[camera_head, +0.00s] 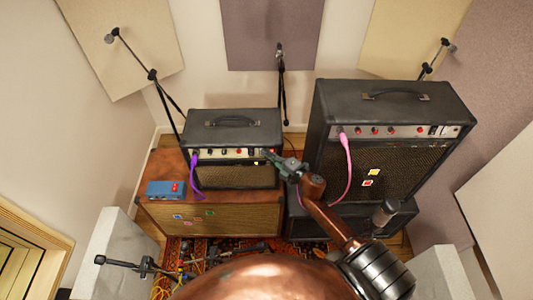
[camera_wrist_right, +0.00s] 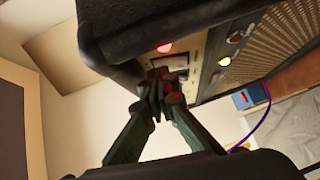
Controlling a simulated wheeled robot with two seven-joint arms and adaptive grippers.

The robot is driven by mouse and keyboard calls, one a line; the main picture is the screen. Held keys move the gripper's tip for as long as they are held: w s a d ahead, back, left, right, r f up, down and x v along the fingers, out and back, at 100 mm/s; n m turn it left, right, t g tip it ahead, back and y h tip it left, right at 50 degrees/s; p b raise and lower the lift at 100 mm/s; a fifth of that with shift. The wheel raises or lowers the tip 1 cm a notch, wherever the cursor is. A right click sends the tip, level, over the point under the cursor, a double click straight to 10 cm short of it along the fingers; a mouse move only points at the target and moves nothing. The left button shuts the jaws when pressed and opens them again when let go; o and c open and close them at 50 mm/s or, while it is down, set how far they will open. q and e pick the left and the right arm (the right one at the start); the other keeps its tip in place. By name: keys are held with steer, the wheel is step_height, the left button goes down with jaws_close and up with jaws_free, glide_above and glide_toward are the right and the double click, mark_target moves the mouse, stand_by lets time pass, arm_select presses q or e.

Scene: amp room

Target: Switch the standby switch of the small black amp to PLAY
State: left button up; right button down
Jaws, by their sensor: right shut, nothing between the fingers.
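The small black amp (camera_head: 232,130) stands on a brown cabinet at the left, with a strip of knobs and lights along its front. My right gripper (camera_head: 270,158) is shut and empty at the right end of that strip. In the right wrist view, its closed fingertips (camera_wrist_right: 165,84) are close to the amp's control panel (camera_wrist_right: 194,70), just below a glowing red lamp (camera_wrist_right: 165,47). I cannot tell if they touch it. The fingers cover part of the panel, and the standby switch's position cannot be made out. My left gripper is not in view.
A larger black amp (camera_head: 395,105) stands close at the right, with a pink cable (camera_head: 348,170) hanging from it. A purple cable (camera_head: 195,175) runs from the small amp near a blue pedal (camera_head: 165,190) on the brown cabinet (camera_head: 230,220). Microphone stands are behind.

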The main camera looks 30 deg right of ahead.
steer(key=s+r, duration=0.3)
steer(key=s, duration=0.9)
steer(key=shift+s+d+r+p, duration=0.25)
steer(key=shift+s+p, duration=0.05)
steer(key=shift+p, duration=0.05)
